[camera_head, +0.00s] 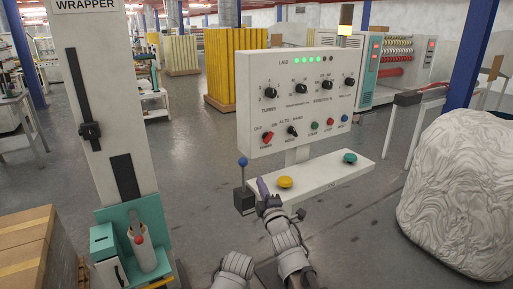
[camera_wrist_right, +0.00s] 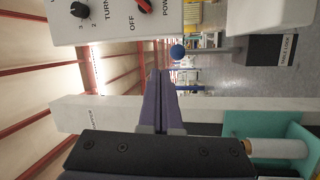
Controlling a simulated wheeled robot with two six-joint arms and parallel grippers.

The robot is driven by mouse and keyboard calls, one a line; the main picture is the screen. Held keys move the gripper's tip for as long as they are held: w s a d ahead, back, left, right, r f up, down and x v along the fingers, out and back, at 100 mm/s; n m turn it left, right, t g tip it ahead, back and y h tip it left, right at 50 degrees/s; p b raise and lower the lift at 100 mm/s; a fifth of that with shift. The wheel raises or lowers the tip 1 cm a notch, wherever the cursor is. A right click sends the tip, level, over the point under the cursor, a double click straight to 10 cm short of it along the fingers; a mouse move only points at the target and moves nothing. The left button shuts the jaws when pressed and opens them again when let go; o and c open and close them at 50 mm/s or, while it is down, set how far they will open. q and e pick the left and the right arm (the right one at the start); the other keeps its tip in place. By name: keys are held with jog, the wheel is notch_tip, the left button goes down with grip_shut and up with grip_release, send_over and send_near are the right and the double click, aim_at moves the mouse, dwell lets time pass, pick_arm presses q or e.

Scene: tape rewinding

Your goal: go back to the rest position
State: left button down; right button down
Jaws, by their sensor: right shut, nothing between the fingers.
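My right gripper (camera_head: 262,187) is shut and empty, in front of the control panel (camera_head: 295,103). It is beside the lever's blue knob (camera_head: 243,162), to the right of it in the head view. In the right wrist view the purple fingers (camera_wrist_right: 160,85) lie together with nothing between them, and the blue knob (camera_wrist_right: 177,52) appears beyond their tips. I cannot tell the exact gap to the lever. My left gripper is not in view.
A shelf below the panel carries a yellow button (camera_head: 285,182) and a green button (camera_head: 349,158). The wrapper mast (camera_head: 108,120) stands at left, beside cardboard boxes (camera_head: 30,250). A wrapped load (camera_head: 460,195) stands at right. Grey floor is open between the shelf and the load.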

jog(key=s+d+f+m+g+h, duration=0.1)
jog(key=s+f+m+g+h, duration=0.15)
jog(key=f, duration=0.35)
jog(key=s+d+f+m+g+h, duration=0.1)
jog(key=f+m+g, duration=0.25)
jog(key=f, duration=0.25)
jog(key=s+f+m+g+h, duration=0.2)
jog(key=s+f+m+g, duration=0.5)
jog(key=s+f, duration=0.45)
jog(key=s+d+f+m+g, duration=0.2)
jog(key=s+g, duration=0.4)
jog(key=s, duration=0.6)
notch_tip(320, 180, up, 13)
jog(key=s+p, duration=0.1)
jog(key=p, duration=1.2)
jog(key=shift+a+h, duration=0.15)
jog(key=shift+h, duration=0.3)
jog(key=shift+s, duration=0.1)
